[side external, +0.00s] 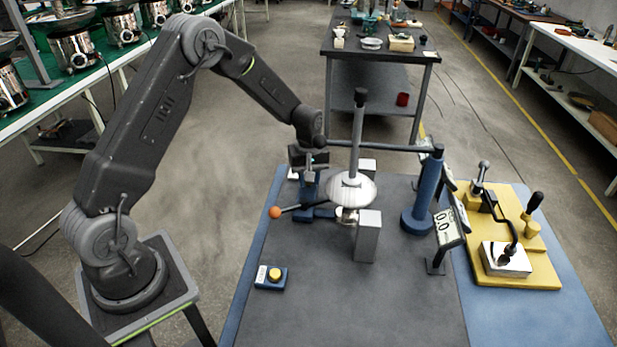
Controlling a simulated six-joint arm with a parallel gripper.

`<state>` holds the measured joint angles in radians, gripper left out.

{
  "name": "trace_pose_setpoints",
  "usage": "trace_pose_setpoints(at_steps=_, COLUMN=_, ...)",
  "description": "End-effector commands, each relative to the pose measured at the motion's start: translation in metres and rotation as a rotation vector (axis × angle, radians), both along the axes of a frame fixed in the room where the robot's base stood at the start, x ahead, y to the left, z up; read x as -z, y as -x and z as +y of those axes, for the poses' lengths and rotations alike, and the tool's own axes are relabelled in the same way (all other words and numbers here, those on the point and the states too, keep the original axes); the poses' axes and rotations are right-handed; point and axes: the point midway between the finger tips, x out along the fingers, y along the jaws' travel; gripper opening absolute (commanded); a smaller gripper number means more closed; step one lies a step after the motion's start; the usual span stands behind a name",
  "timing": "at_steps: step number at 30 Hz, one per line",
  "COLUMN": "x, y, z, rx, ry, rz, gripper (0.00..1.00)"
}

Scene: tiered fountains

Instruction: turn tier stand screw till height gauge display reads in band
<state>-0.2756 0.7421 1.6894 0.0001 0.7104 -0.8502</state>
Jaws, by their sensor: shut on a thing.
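My gripper (309,166) points down at the back left of the grey work plate. Its fingers are shut at the top of a small blue upright part, where the tier stand screw seems to be; the grip itself is mostly hidden. To the right, a white round tier (351,188) sits on a grey vertical post (358,125), with a silver block (367,237) in front. The height gauge display (447,227) is tilted on a small stand at the right and seems to read 0.0. A blue column (428,190) carries a dark horizontal arm (380,146) towards the post.
A lever with an orange ball (275,212) sticks out left below the tier. A blue box with a yellow button (271,278) lies at the front left. A yellow clamp fixture (510,250) fills the right side. The plate's front middle is clear.

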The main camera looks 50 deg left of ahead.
Motion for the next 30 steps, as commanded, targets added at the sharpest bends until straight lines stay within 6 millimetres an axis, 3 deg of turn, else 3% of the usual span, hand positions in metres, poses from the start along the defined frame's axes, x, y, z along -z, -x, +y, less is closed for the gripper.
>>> trace_pose_setpoints(at_steps=5, x=-0.001, y=0.000, z=0.000, rx=0.000, ry=0.000, rz=-0.001, gripper=0.04)
trace_pose_setpoints(at_steps=6, x=-0.001, y=0.000, z=0.000, rx=0.001, ry=0.000, rz=-0.001, gripper=0.29)
trace_pose_setpoints(at_steps=14, x=0.000, y=0.000, z=0.000, rx=0.001, ry=0.000, rz=-0.001, gripper=0.53)
trace_pose_setpoints(at_steps=23, x=-0.003, y=0.000, z=0.000, rx=0.002, ry=0.000, rz=-0.001, gripper=0.53)
trace_pose_setpoints(at_steps=30, x=-0.040, y=-0.001, z=0.000, rx=0.002, ry=-0.001, rz=-0.006, gripper=0.53)
